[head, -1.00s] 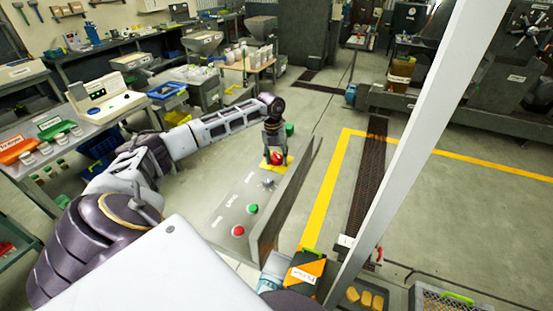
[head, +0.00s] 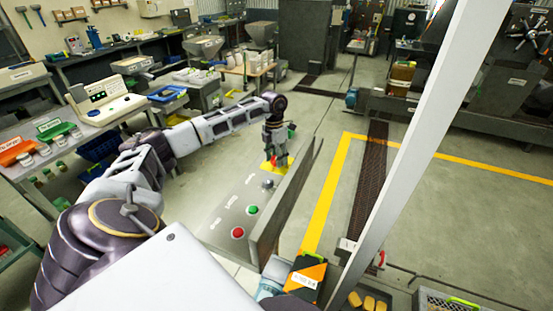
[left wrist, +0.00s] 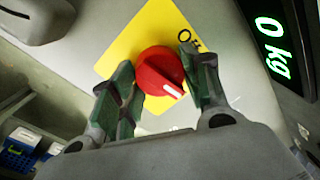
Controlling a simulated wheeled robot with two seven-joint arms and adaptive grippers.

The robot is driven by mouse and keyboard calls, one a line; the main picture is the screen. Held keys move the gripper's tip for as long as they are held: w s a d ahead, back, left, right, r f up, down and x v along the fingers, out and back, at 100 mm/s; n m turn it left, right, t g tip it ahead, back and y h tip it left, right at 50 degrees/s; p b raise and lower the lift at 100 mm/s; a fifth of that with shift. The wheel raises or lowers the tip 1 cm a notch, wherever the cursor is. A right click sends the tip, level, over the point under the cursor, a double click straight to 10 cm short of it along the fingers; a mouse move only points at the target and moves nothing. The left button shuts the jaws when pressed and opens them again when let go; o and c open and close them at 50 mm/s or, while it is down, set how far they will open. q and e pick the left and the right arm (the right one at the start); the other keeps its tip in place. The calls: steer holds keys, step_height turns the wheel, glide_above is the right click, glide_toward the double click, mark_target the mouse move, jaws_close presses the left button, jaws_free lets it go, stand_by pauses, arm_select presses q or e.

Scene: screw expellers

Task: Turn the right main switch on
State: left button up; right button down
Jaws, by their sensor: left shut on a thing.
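The main switch is a round red knob (left wrist: 161,72) on a yellow plate (left wrist: 128,38), seen in the left wrist view. Its white pointer mark aims to the lower right, and part of a lettered label shows at the plate's upper right. My left gripper (left wrist: 163,85) is shut on the red knob, with one finger on each side. My right gripper is not in view.
The panel also carries a green button (head: 252,209), a red button (head: 237,232) and a small grey knob (head: 267,184). An upright plate (head: 285,205) runs along its right side. A display (left wrist: 273,45) reads "0 kg". A pale post (head: 405,140) crosses the right.

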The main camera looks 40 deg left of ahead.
arm_select(q)
steer(key=shift+m, duration=0.6)
steer(key=o, duration=1)
steer(key=shift+r, duration=0.1)
steer(key=shift+w+a+r, duration=0.1)
steer(key=shift+a+r, duration=0.05)
steer(key=shift+r, duration=1.8)
steer(key=shift+a+r, duration=0.2)
steer(key=shift+r, duration=1.8)
steer(key=shift+w+a+r, duration=0.1)
steer(key=shift+a+r, duration=0.05)
steer(key=shift+r, duration=1.8)
steer(key=shift+s, duration=0.1)
